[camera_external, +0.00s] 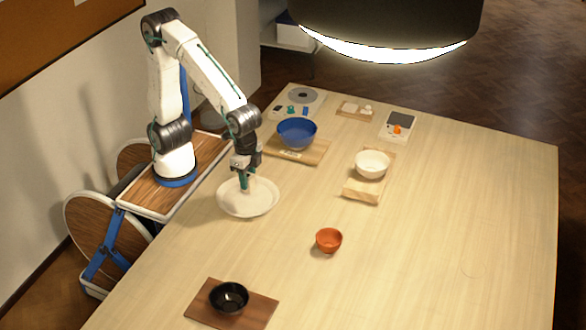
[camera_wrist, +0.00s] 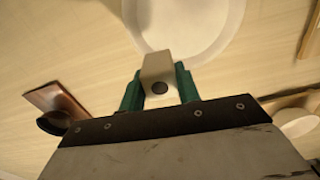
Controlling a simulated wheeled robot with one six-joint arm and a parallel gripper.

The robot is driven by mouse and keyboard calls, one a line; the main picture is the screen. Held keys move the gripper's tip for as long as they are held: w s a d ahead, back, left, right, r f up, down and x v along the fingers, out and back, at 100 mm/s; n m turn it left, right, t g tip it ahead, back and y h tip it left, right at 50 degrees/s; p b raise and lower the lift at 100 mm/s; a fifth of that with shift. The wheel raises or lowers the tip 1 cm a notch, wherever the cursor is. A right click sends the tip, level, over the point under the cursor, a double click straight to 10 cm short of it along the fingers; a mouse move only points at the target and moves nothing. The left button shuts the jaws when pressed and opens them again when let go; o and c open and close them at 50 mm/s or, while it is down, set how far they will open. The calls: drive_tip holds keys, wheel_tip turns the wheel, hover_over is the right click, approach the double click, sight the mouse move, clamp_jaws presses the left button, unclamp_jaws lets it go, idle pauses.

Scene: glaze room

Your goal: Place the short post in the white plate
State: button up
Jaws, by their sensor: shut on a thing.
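My gripper (camera_external: 244,184) points down over the white plate (camera_external: 268,204), near the plate's back left part. In the wrist view its green fingers (camera_wrist: 159,90) are shut on the short post (camera_wrist: 157,66), a cream block with a dark round spot on its face. The plate shows beyond the post in the wrist view (camera_wrist: 205,25). In the external view the post is hardly visible between the fingers against the pale plate. I cannot tell whether it touches the plate.
An orange bowl (camera_external: 328,239) stands right of the plate. A black bowl (camera_external: 229,297) sits on a dark board at the front. A blue bowl (camera_external: 297,132) and a white bowl (camera_external: 371,163) sit on boards farther back. The table's right side is clear.

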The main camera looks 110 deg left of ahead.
drive_tip(key=s+a, duration=0.5)
drive_tip(key=s, duration=0.3)
hover_over(235, 194)
drive_tip(key=shift+n, duration=0.3)
drive_tip(key=shift+f, duration=4.25)
drive_tip(key=o, duration=1)
drive_tip(key=shift+f, duration=0.15)
